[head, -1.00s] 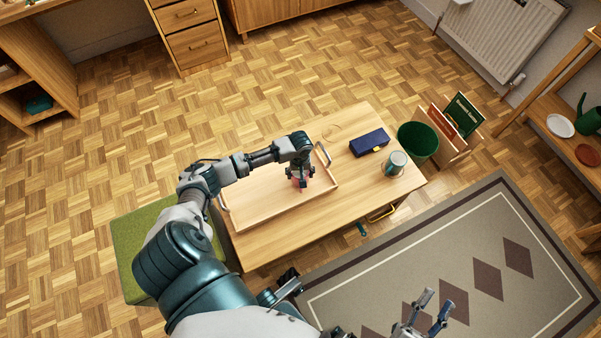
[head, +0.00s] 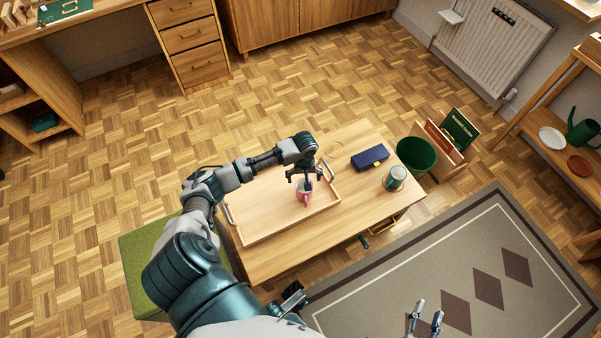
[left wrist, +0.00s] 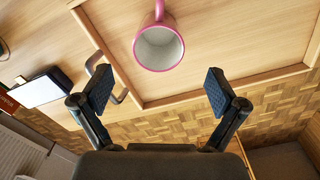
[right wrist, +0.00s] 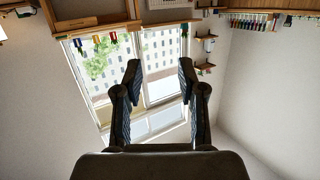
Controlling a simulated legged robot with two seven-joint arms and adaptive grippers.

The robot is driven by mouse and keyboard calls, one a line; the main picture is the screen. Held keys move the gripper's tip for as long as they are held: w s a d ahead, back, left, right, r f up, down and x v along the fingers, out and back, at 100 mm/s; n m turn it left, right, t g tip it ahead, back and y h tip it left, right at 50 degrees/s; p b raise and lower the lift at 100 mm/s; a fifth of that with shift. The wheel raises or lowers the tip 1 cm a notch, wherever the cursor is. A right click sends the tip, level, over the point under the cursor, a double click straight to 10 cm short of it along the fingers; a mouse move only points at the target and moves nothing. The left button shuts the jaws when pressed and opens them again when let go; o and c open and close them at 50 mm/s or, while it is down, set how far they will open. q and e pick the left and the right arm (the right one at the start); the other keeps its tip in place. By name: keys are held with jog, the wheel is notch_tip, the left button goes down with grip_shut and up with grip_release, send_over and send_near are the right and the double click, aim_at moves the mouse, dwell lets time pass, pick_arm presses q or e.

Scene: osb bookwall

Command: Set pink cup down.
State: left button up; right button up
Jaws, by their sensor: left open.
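The pink cup (head: 304,196) stands upright in the wooden tray (head: 262,218), towards its right end. In the left wrist view the cup (left wrist: 159,45) shows its pink rim, pale inside and a handle pointing to the top of the picture. My left gripper (head: 303,180) is open just above and behind the cup, and its fingers (left wrist: 162,92) are apart with nothing between them. My right gripper (head: 426,318) is open and empty over the rug, well away from the table; its fingers also show apart in the right wrist view (right wrist: 158,85).
The tray lies on a low wooden table (head: 283,262). A dark blue case (head: 370,157) and a grey-green mug (head: 395,178) stand to its right. A green bin (head: 416,154) is beyond the table's right edge. A green stool (head: 150,262) is at the left.

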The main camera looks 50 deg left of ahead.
pick_arm(q)
jog(key=s+d+f+m+t+h+p, duration=0.1)
jog(key=s+d+m+t+h, duration=0.2)
jog(key=d, duration=0.7)
jog(key=s+d+f+m+t, duration=0.1)
jog(key=s+d+m+t, duration=0.3)
jog(key=d, duration=0.6)
jog(key=s+d+r+m+t, duration=0.2)
jog(key=r, duration=0.5)
jog(key=s+d+r+m+t, duration=0.2)
jog(key=s+r+m+t, duration=0.1)
jog(key=r, duration=0.4)
jog(key=shift+s+r, duration=0.3)
jog(key=shift+r, duration=0.1)
pick_arm(e)
jog(key=f+g, duration=0.1)
jog(key=s+f+g, duration=0.1)
jog(key=s+d+f+g+h, duration=0.1)
jog(key=shift+f, duration=0.3)
jog(key=shift+a, duration=0.1)
pick_arm(q)
jog(key=shift+d, duration=0.15)
